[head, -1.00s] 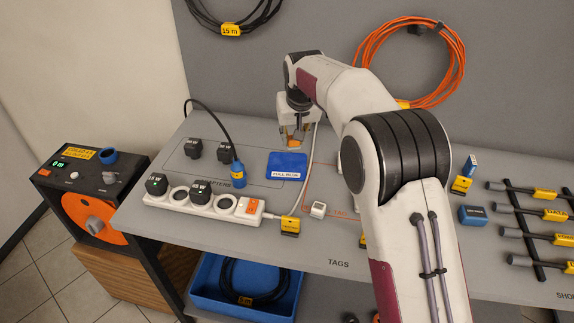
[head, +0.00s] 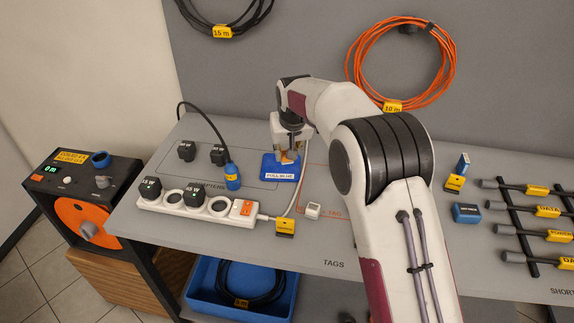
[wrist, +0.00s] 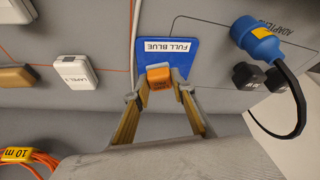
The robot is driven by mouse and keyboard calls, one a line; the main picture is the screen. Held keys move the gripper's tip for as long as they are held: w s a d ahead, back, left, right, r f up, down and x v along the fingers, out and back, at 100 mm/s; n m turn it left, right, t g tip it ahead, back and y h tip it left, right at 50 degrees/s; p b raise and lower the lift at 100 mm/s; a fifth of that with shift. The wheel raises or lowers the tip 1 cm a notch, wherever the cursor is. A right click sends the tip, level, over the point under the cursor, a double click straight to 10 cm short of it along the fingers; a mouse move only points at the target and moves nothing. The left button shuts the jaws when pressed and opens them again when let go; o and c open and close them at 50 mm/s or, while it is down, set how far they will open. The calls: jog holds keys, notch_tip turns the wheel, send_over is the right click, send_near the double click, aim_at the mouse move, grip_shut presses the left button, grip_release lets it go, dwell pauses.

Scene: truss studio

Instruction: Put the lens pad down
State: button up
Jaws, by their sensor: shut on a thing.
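My gripper (head: 287,155) is shut on a small orange block with a pale grey edge, the likely lens pad (head: 287,157). In the wrist view the block (wrist: 160,77) sits between the two fingertips (wrist: 160,92). It is over the lower part of a blue sheet (head: 268,168) labelled FULL BLUE, which lies on the grey bench. The sheet also shows in the wrist view (wrist: 180,29). I cannot tell whether the block touches the sheet.
A power strip (head: 170,200) with black adapters lies in front left of the sheet. A blue connector (head: 232,178) on a black cable stands close on its left. A white cable runs along the right side. A small white box (head: 312,210) and yellow tag (head: 285,228) lie in front.

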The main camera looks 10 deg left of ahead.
aim_at(288, 161)
jog(key=shift+f, duration=2.45)
jog(key=shift+f, duration=0.15)
jog(key=o, duration=0.9)
jog(key=shift+r, duration=0.2)
jog(key=v, duration=1.2)
